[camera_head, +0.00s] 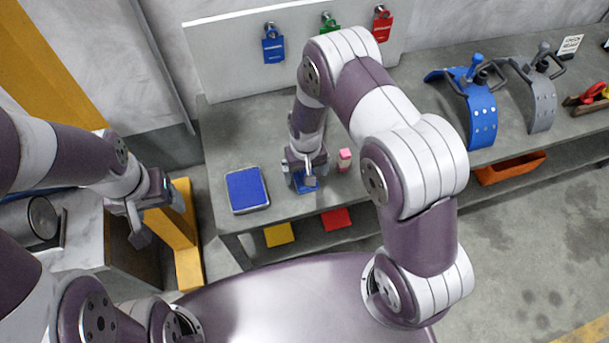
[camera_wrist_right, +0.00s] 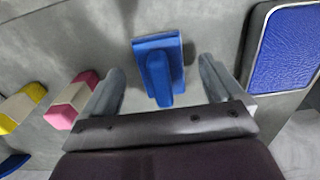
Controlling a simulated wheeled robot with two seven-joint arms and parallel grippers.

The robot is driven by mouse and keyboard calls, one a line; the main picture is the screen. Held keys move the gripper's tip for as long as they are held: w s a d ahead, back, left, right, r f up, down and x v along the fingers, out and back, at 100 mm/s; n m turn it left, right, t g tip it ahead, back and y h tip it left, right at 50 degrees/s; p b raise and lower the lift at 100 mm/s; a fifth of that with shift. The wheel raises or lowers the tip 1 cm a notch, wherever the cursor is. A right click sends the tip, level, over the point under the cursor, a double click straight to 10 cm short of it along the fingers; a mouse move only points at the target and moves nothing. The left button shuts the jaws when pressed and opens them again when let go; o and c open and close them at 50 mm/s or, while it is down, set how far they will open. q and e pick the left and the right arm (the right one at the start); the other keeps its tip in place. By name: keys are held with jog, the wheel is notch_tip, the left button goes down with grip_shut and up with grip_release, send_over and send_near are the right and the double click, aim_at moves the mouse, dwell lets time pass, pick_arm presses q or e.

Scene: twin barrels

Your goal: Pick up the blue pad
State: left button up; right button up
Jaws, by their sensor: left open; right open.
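A blue pad-like piece with a raised grip (camera_wrist_right: 158,64) lies on the grey bench, and part of it shows in the head view (camera_head: 304,187) under my right gripper. My right gripper (camera_head: 306,172) is open above it. In the right wrist view the piece sits between the spread fingers, with a gap on both sides. A flat blue square in a pale frame (camera_head: 247,189) lies to its left on the bench; it also shows in the right wrist view (camera_wrist_right: 285,48). I cannot tell which one is the blue pad. My left gripper (camera_head: 150,214) is open and empty, left of the bench.
A pink-and-white block (camera_head: 345,160) stands just right of my right gripper. A yellow-and-white block (camera_wrist_right: 22,107) shows farther left in the wrist view. Yellow (camera_head: 279,234) and red (camera_head: 336,219) squares lie on the lower shelf. Blue (camera_head: 471,100) and grey (camera_head: 532,92) curved pieces stand at right.

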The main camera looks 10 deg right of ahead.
notch_tip(320, 180, down, 3)
jog(key=shift+r, duration=0.15)
jog(key=c, duration=1.1)
jog(key=shift+c, duration=0.2)
jog(key=shift+r, duration=0.15)
notch_tip(320, 180, up, 10)
jog(key=shift+f+p, duration=0.1)
jog(key=shift+p, duration=0.7)
